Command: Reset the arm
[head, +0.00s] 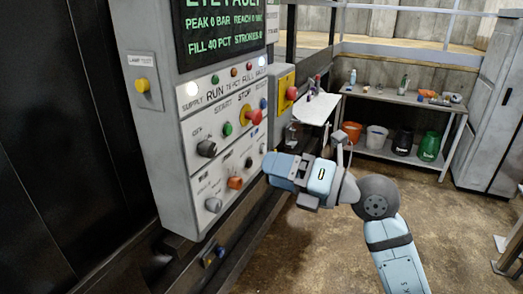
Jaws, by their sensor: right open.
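My right arm comes in from the bottom right. Its blue and grey right gripper (271,170) points left, close to the lower right edge of the grey control panel (172,128). The gripper is open, with nothing visible in it. The panel carries a red stop button (254,117), a green start button (227,129), a black knob (206,149) and an orange knob (235,183). The dark screen (222,33) above shows a fault line, cut off at the top. My left gripper is out of view.
A yellow box with a red button (291,93) is on the panel's right side. A shelf bench (400,98) at the back holds bottles, with an orange bucket (351,131) and other containers below. A grey cabinet (492,120) stands right. The floor (455,225) between is clear.

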